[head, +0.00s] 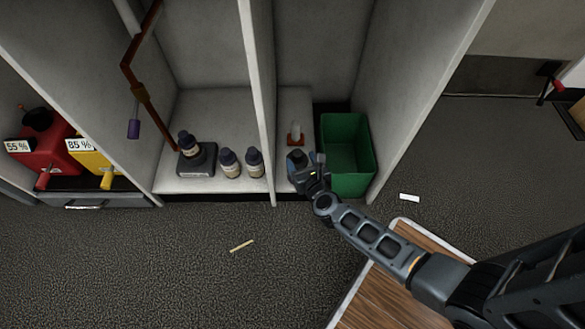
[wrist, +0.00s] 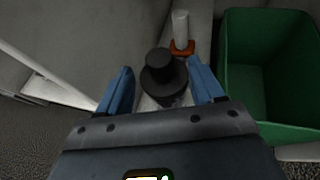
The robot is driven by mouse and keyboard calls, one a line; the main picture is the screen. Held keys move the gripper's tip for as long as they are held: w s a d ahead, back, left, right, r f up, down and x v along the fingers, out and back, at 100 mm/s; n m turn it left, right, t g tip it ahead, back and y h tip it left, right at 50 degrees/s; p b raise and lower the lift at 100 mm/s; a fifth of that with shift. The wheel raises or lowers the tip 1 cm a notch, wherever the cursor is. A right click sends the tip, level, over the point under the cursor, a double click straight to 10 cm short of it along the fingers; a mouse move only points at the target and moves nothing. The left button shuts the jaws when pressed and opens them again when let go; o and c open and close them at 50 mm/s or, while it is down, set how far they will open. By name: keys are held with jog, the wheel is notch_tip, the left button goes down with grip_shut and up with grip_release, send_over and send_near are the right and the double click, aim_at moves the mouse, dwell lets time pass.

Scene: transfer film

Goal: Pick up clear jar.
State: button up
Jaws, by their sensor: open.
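A jar with a black stepped stopper (wrist: 162,74) stands in the narrow right bay of the shelf unit. In the wrist view it lies between my gripper's two blue fingers, with gaps at both sides. Its body is mostly hidden under the stopper and behind my gripper, so I cannot tell whether it is clear. My gripper (wrist: 160,80) is open around it. In the head view the jar's dark top (head: 296,156) shows just beyond my gripper (head: 307,170). A pale, upright cylinder on an orange base (head: 295,133) stands behind the jar; it also shows in the wrist view (wrist: 181,30).
A green bin (head: 346,186) stands close to the right of my gripper. A partition (head: 258,100) is to the left, with several dark-capped bottles (head: 229,162) beyond it. Red (head: 42,147) and yellow (head: 90,160) containers are at far left. A wooden surface (head: 385,300) lies below my arm.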

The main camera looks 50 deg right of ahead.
aim_at(295, 153)
jog(key=b+x, duration=0.1)
jog(key=x, duration=0.2)
jog(key=b+x, duration=0.2)
jog(key=x, duration=0.1)
jog(key=shift+w+d+f, duration=0.15)
jog(key=shift+w+f, duration=0.05)
jog(key=shift+f, duration=0.3)
